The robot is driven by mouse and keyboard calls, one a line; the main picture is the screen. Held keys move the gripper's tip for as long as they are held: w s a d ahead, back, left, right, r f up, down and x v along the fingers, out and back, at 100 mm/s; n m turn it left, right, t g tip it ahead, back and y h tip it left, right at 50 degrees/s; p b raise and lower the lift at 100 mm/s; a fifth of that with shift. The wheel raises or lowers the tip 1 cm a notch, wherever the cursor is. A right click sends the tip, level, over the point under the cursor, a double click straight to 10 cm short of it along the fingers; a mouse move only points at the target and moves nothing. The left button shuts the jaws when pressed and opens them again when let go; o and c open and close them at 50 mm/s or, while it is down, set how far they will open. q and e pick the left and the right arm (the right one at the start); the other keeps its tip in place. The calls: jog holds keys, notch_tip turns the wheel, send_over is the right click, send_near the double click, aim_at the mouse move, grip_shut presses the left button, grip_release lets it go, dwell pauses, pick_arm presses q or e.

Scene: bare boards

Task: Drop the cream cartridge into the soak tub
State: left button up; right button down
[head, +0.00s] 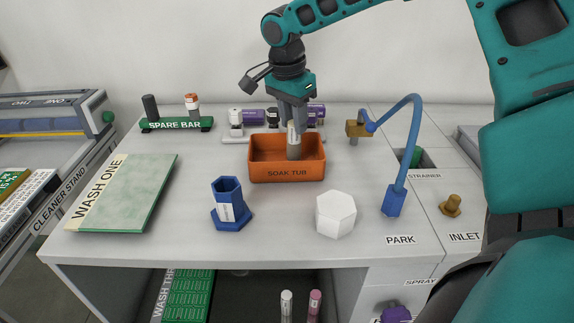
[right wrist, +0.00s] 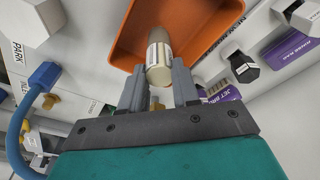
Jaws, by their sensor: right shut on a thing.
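The cream cartridge (head: 293,148) hangs upright from my right gripper (head: 293,118), with its lower end showing against the inside of the orange soak tub (head: 262,172). I cannot tell how far below the rim it reaches. In the right wrist view the cartridge (right wrist: 159,62) sits between the two grey fingers of the right gripper (right wrist: 158,80), which are shut on it. The open tub (right wrist: 122,46) lies beyond it there. My left gripper is not in view.
A blue hexagonal holder (head: 231,205) and a white hexagonal block (head: 336,214) stand in front of the tub. A blue hose (head: 411,140) arches to the right. Purple-labelled bottles (head: 250,116) lie behind. The green board (head: 130,195) is at the left.

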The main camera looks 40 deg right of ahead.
jog(key=shift+f, duration=0.1)
jog(key=c, duration=0.8)
grip_release()
jog(key=shift+o, duration=0.2)
notch_tip(320, 180, up, 13)
jog(key=a, duration=0.2)
jog(key=shift+p, duration=0.45)
jog(key=shift+s+f, duration=0.1)
jog(key=shift+f, duration=0.05)
